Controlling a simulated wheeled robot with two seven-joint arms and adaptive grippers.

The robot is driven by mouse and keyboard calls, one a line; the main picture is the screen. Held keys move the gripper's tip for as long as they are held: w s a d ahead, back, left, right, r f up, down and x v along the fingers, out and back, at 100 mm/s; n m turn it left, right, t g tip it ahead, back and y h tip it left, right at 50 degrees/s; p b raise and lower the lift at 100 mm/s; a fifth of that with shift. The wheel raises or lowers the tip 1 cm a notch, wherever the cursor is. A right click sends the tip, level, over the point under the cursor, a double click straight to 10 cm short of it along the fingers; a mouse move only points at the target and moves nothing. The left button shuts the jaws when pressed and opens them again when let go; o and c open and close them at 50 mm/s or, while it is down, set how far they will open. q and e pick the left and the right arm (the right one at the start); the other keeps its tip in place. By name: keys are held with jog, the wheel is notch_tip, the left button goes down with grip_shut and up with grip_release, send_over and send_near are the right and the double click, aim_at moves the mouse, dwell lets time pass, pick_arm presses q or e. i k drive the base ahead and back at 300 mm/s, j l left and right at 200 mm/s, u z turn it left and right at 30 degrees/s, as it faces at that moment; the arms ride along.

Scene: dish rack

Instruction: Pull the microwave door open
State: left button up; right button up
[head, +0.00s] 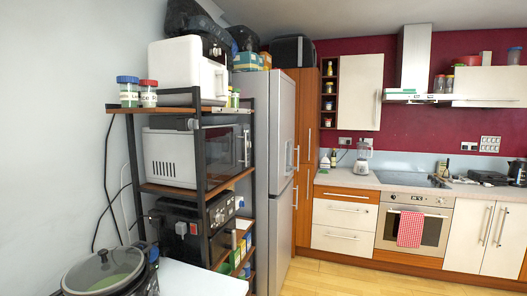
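The microwave (172,157) is a white box with a vented side, standing on the middle shelf of a black-framed rack at the left. Its front faces right and is seen at a steep angle. The microwave door (222,147) has a dark window and looks shut. A slim upright handle (246,146) shows near the door's far edge. A black rack post crosses in front of the microwave and hides part of it. Neither of my grippers is in view.
The rack (160,190) also holds a white appliance (188,68) above and a black oven (185,228) below. A lidded cooker (103,272) stands at bottom left. A grey fridge (277,140) stands just beyond the rack. The wooden floor (335,282) is clear.

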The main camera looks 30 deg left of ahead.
aim_at(222, 146)
jog(key=i+z, duration=0.25)
jog(key=i, duration=0.6)
jog(key=i+l+u, duration=0.1)
jog(key=i, duration=0.75)
jog(key=i+l+u, duration=0.3)
jog(key=i, duration=0.2)
jog(key=i+l+u, duration=0.3)
jog(key=i, duration=0.15)
jog(key=i+j, duration=0.05)
jog(key=j, duration=0.05)
